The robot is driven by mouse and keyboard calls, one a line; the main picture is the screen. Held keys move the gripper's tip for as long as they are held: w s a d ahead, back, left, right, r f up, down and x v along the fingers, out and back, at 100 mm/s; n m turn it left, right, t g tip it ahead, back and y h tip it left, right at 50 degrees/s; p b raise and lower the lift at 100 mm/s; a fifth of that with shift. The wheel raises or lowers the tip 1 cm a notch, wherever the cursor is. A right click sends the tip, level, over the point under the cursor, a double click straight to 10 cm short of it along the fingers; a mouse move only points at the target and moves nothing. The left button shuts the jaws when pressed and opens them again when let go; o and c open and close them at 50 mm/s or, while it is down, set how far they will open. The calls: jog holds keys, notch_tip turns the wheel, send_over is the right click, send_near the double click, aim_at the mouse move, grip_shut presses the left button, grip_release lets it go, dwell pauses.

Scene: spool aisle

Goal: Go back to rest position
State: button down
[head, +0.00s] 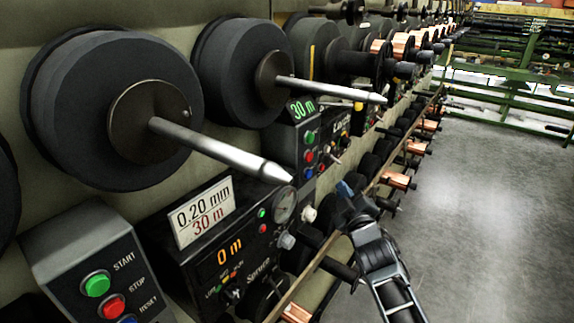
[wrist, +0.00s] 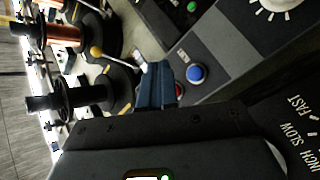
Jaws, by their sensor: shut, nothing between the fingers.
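My gripper (head: 344,189) is in the lower middle of the head view, at the end of my dark arm. Its blue fingertips point up and left, toward the row of machines. In the wrist view my gripper's blue fingers (wrist: 157,84) are together and empty. Behind them are a blue button (wrist: 196,74) and a partly hidden red button (wrist: 179,90) on a grey panel. I cannot tell the exact gap between the fingers and the panel.
Bare metal spindles (head: 225,152) (head: 335,91) jut out from black discs at the left. A control box (head: 85,275) with START, STOP and RESET buttons stands below. A counter panel (head: 240,250) reads 0 m. Copper spools (head: 404,46) line the aisle. The grey floor (head: 480,220) at right is clear.

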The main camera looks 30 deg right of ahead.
jog(key=s+a+f+m+y, duration=0.1)
jog(key=s+a+f+y, duration=0.15)
jog(key=s+a, duration=0.75)
jog(key=s+a+f+m+y, duration=0.15)
jog(key=s+a+f, duration=0.25)
jog(key=s+a, duration=0.55)
jog(key=s+a+r+y, duration=0.1)
jog(key=s+a+r, duration=0.1)
jog(key=s, duration=0.6)
jog(key=s+a+r+m+g+y, duration=0.1)
jog(key=s+a+r, duration=0.1)
jog(key=s+r, duration=0.3)
jog(key=s+a+r+m+g+y, duration=0.1)
jog(key=s+r, duration=0.3)
jog(key=s, duration=0.6)
jog(key=shift+s+a+y, duration=0.35)
jog(key=shift+a+y, duration=0.2)
jog(key=shift+y, duration=0.05)
